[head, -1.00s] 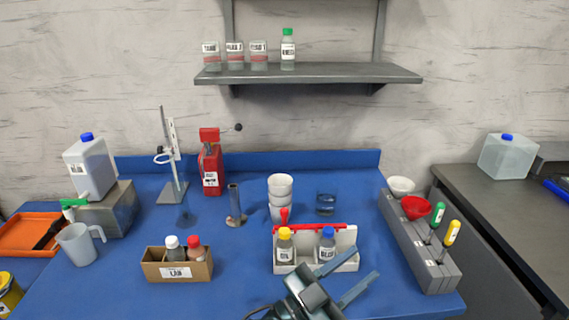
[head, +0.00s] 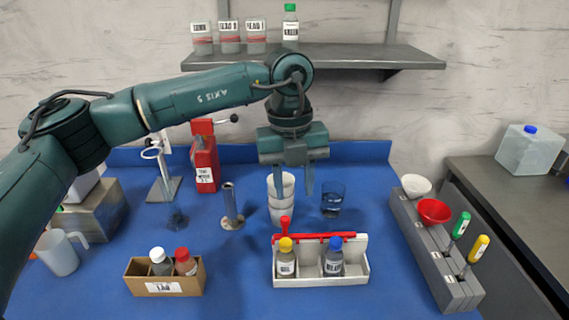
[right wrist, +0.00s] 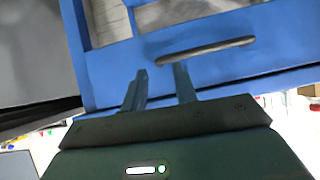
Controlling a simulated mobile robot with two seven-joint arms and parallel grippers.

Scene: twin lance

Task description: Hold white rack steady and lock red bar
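The white rack (head: 350,278) stands on the blue table in the head view. It holds a yellow-capped bottle (head: 286,262) and a blue-capped bottle (head: 333,260). The red bar (head: 312,238) lies along the rack's upper part behind the bottle caps. A red upright handle (head: 285,227) rises near its left end. I cannot tell whether the bar is locked. My left gripper (head: 294,190) is open and empty, pointing down above and behind the rack, in front of white cups. My right gripper (right wrist: 160,72) shows only in the right wrist view, open and empty, away from the rack.
White cups (head: 281,207), a glass beaker (head: 332,201) and a metal cylinder (head: 231,207) stand behind the rack. A cardboard box with bottles (head: 165,287) is left, a grey tool holder (head: 433,252) right. In the right wrist view a grey handle (right wrist: 205,50) crosses a blue front.

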